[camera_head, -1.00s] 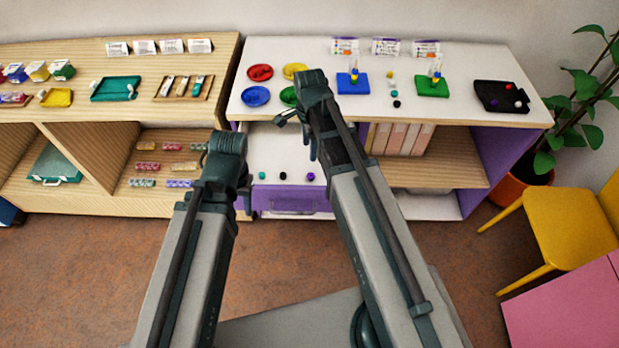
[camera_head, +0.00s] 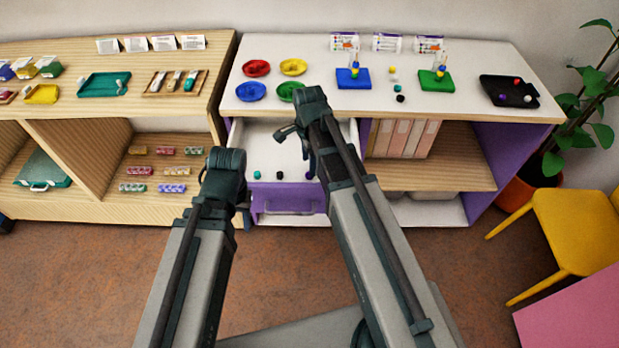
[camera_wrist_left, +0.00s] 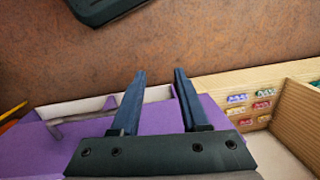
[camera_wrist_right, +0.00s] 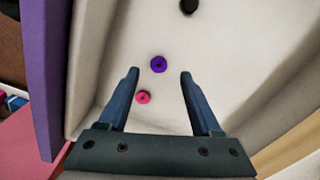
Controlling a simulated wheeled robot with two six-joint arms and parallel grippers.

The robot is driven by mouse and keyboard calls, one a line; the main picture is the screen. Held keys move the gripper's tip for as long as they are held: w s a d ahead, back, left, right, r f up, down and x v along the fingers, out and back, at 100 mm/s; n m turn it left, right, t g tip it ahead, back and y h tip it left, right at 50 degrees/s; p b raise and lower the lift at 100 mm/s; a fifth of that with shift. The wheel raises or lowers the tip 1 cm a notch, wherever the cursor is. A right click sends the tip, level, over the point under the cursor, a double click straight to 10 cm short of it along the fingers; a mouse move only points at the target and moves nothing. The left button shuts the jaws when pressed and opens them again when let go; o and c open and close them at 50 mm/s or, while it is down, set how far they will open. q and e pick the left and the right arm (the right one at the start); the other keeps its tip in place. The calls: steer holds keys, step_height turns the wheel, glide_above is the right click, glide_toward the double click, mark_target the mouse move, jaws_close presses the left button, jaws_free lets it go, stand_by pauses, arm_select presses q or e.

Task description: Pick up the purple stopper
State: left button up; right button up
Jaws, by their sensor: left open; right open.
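The purple stopper (camera_wrist_right: 158,64) lies on the pale floor of the open drawer (camera_head: 290,207). In the right wrist view it appears between the fingertips of my right gripper (camera_wrist_right: 159,73), which is open and empty above the drawer. I cannot tell the exact height gap. My left gripper (camera_wrist_left: 160,72) is open and empty. It points down in front of the shelf unit, to the left of the drawer.
A pink stopper (camera_wrist_right: 143,97) lies close to the purple one. A black stopper (camera_wrist_right: 188,6) and a teal stopper (camera_head: 257,175) are in the same drawer. The drawer walls flank my right gripper. Coloured dishes (camera_head: 251,91) and bead boards (camera_head: 353,79) stand on the white top above.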

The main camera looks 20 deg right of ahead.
step_height(320, 180, down, 4)
steer(key=b, duration=0.3)
steer(key=shift+s+d+f+b, duration=0.1)
steer(key=shift+f+b, duration=0.15)
steer(key=shift+b, duration=0.15)
steer(key=shift+r, duration=0.1)
jaws_close()
